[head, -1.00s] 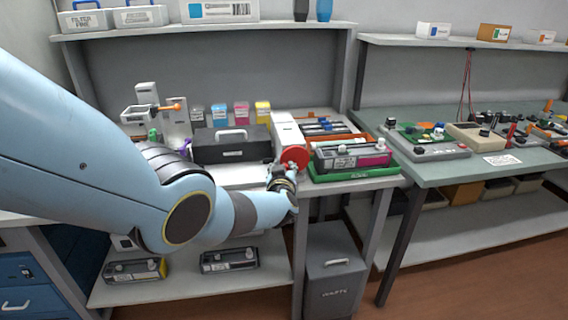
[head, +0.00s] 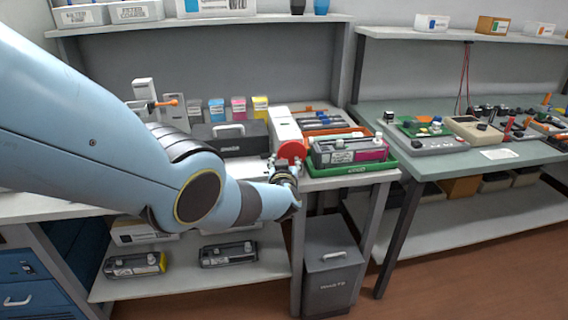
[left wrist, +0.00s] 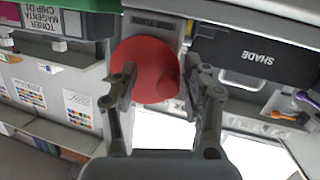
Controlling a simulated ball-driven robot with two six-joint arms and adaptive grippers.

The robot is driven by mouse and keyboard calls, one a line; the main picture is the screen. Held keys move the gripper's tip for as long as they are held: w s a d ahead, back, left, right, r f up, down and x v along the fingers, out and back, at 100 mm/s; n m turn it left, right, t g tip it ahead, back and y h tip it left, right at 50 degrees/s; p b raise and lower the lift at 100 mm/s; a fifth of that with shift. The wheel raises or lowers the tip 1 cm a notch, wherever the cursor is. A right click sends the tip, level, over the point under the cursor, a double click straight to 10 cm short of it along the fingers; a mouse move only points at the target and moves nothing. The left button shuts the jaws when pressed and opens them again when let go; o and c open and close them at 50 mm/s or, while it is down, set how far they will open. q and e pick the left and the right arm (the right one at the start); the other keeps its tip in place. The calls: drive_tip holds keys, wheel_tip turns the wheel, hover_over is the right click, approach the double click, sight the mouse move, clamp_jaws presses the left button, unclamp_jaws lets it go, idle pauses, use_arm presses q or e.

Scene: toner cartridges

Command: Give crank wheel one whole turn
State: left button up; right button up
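The red crank wheel (head: 293,150) is on the front of a narrow white machine (head: 283,124) on the bench. My left gripper (head: 286,167) is in front of it and hides part of its lower half in the head view. In the left wrist view the red wheel (left wrist: 145,62) shows with a darker red knob (left wrist: 168,88) on its face. My left gripper's two fingers (left wrist: 162,88) stand well apart, one on each side of the knob. They look empty; I cannot tell if either touches the wheel. My right gripper is in neither view.
A black case (head: 232,138) stands left of the machine. A toner cartridge with a magenta end (head: 372,155) sits in a green tray (head: 362,169) close on the right. A grey waste bin (head: 331,268) is below.

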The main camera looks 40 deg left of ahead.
use_arm(q)
drive_tip(key=shift+s+a, duration=0.25)
drive_tip(key=shift+a, duration=0.05)
drive_tip(key=shift+s, duration=0.1)
drive_tip(key=v, duration=1.2)
drive_tip(key=shift+w+d, duration=0.2)
drive_tip(key=shift+w, duration=0.05)
